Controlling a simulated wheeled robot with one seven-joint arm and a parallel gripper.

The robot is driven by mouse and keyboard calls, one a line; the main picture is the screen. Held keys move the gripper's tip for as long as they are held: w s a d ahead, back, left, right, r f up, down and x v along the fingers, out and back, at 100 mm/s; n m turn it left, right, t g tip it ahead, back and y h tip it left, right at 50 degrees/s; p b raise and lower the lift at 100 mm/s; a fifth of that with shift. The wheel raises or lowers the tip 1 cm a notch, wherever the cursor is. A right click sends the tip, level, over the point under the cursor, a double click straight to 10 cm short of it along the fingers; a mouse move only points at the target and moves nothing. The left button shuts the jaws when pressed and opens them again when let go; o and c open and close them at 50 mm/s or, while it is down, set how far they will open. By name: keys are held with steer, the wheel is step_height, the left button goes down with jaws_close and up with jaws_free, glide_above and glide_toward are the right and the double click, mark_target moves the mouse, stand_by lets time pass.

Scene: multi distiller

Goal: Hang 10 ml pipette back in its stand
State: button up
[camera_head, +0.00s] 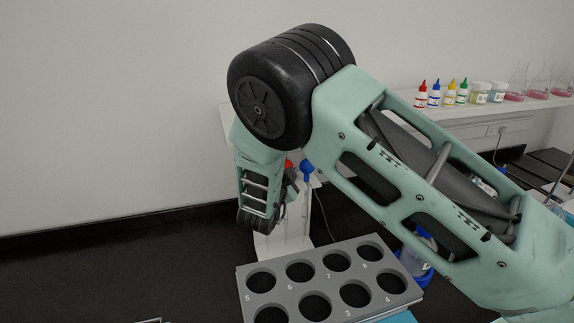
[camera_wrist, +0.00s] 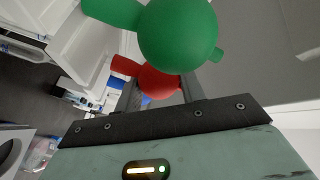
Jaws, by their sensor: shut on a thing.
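My gripper (camera_head: 290,184) hangs low at the back, beside the white table. In the wrist view its dark fingers (camera_wrist: 160,93) are shut on the red-bulbed pipette (camera_wrist: 155,82), whose bulb sits between them. That red bulb also shows at the gripper in the head view (camera_head: 289,163). A green-bulbed pipette (camera_wrist: 178,32) is nearer the wrist camera and covers part of the red bulb. A blue-bulbed pipette (camera_head: 308,168) is just right of the red one; a bit of blue shows behind it in the wrist view. The pipette tubes, any volume marks and the stand's holders are hidden.
A grey rack (camera_head: 243,279) with numbered round holes stands in the foreground. Colour-capped bottles (camera_head: 434,94) and jars line the white back shelf (camera_head: 460,115). A blue container (camera_head: 422,276) is partly behind my arm. The wall and floor at left are clear.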

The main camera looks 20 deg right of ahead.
steer(key=shift+f+b, duration=0.55)
steer(key=shift+b, duration=0.2)
steer(key=o, duration=0.6)
steer(key=shift+r, duration=0.1)
steer(key=shift+o, duration=0.2)
steer(key=shift+r, duration=0.1)
